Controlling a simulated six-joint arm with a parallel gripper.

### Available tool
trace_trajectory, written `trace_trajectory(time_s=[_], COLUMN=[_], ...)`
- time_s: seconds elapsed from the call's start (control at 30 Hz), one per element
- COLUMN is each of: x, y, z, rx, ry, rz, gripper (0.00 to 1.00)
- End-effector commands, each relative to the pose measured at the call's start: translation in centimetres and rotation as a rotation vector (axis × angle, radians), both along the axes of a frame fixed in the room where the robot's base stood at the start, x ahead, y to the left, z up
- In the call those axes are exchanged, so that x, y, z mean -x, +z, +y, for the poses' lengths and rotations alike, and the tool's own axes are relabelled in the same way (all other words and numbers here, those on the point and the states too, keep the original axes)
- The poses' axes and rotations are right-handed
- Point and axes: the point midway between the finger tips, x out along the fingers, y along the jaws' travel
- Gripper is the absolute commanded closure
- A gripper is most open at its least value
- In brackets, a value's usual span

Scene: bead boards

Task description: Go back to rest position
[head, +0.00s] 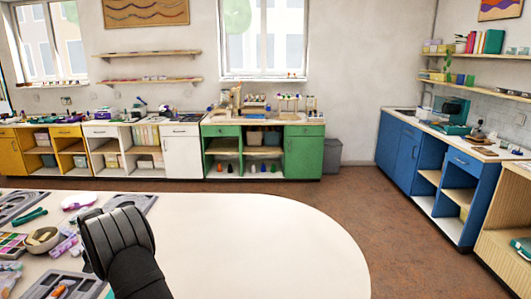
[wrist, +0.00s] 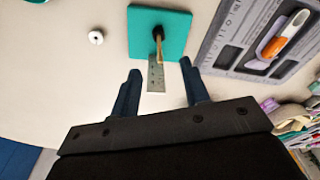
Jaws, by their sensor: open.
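Beyond the fingertips, a teal square board (wrist: 146,22) lies on the white table. A small metal plate with holes (wrist: 155,78) and a tan and dark pointed tool (wrist: 172,48) show at the board's front edge, near the space between the fingers. In the head view my dark arm rises over the table's front left, and the fingers are hidden there.
A white round bead (wrist: 96,37) lies left of the board. A grey bead board (wrist: 262,50) with an orange and white tool (wrist: 285,35) lies at right. In the head view a bowl (head: 42,240) and craft items crowd the left. The white table's (head: 260,240) right side is clear.

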Motion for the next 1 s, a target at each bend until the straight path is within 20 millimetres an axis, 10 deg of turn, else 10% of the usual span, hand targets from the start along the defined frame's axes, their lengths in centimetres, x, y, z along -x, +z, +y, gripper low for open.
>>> trace_trajectory(time_s=[0.7,1.0], x=[1.6,1.0], y=[14.3,8.1], z=[-0.6,-0.4], rx=[-0.002,0.003], ry=[0.000,0.000], rz=[-0.002,0.003], gripper=[0.58,0.58])
